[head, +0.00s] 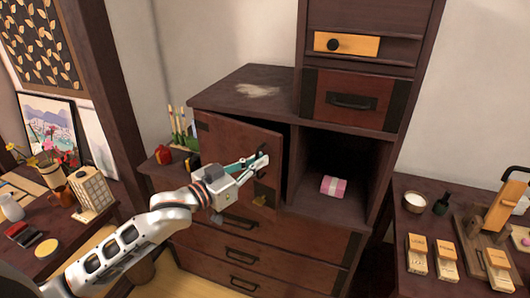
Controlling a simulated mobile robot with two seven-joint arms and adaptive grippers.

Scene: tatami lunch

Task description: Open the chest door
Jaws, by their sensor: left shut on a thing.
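The chest (255,92) is dark reddish-brown wood with black metal fittings. Its hinged door (226,142) stands partly open, with its free edge swung out from the front. To its right is an open compartment with a dark interior. My left gripper (259,160) is at the door's right part, shut at the dark door handle (263,153), which the fingers partly hide. My right gripper is not in view.
A pink box (333,186) sits in the open compartment. Drawers (245,255) lie below the door. A low table (412,235) with wooden blocks stands at right. A side table (75,225) with a lantern stands at left.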

